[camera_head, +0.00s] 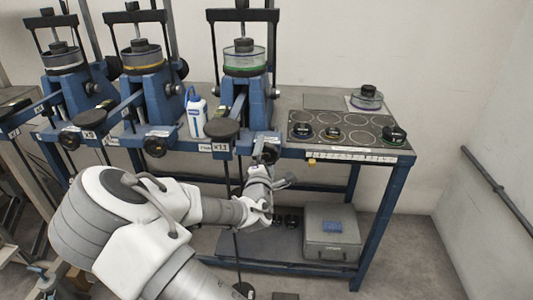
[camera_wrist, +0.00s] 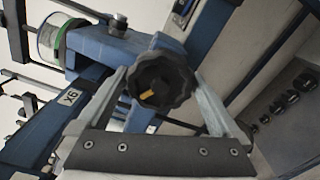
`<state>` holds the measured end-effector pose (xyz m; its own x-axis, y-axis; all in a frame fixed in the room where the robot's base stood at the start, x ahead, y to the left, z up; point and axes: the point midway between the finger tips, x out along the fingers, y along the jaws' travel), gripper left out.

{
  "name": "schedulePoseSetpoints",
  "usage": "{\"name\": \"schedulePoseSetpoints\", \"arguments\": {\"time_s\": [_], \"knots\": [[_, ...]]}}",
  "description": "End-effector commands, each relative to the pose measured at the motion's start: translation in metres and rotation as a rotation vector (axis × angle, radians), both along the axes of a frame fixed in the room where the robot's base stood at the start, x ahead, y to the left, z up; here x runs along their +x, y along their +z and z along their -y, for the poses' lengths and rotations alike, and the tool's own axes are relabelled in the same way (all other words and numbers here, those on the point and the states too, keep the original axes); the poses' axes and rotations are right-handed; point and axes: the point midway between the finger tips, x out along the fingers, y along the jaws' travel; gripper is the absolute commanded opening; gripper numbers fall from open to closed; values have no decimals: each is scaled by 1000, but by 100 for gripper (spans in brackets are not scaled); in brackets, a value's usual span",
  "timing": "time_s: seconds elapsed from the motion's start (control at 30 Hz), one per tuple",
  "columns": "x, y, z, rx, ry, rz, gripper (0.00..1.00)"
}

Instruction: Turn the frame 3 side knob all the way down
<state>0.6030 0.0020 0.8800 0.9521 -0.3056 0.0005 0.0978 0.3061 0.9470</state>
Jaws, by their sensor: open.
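The rightmost blue lever frame (camera_head: 257,103) has a clear vessel with a green ring on it. Its black side knob (camera_head: 269,153) is at the front of the bench, partly hidden in the head view. In the wrist view the knob (camera_wrist: 172,72) is large and scalloped, with a short yellow mark pointing left. My gripper (camera_head: 263,170) is at the knob, and it is open.
Two more blue lever frames (camera_head: 148,100) stand to the left, with black knobs of their own. A white bottle (camera_head: 196,117) stands between frames. A panel with black discs (camera_head: 355,143) is at right. A grey case (camera_head: 331,236) sits on the lower shelf.

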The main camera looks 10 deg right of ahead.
Motion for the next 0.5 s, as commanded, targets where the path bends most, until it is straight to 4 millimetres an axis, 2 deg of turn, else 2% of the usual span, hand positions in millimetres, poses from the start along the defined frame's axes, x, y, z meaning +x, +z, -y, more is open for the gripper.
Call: {"name": "schedulePoseSetpoints", "arguments": {"time_s": [0.5], "knots": [[-53, 1, -16, 1, -3, -1, 100]]}}
